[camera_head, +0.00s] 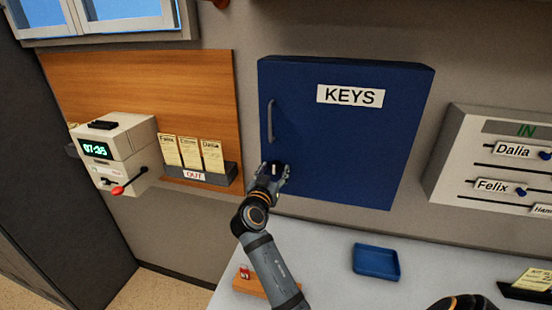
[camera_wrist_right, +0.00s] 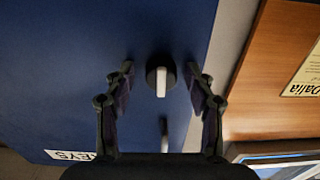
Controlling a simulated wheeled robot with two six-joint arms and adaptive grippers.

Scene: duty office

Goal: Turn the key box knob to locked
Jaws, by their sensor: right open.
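The blue key box (camera_head: 340,140) hangs on the wall with a white KEYS label (camera_head: 350,96) and a grey handle (camera_head: 270,121) at its left edge. My right gripper (camera_head: 275,170) is at the lower left of the box door, below the handle, and largely hides the knob there. In the right wrist view the knob (camera_wrist_right: 161,78) has a dark round base and a pale bar standing vertical in the picture. The open fingers stand on either side of the knob, with visible gaps. Lock markings cannot be made out. My left gripper is not in view.
A clock machine (camera_head: 118,150) with a red-tipped lever and an OUT card rack (camera_head: 198,175) are left of the box. An IN board (camera_head: 495,155) is at right. A blue tray (camera_head: 376,262) lies on the pale desk (camera_head: 325,255) below.

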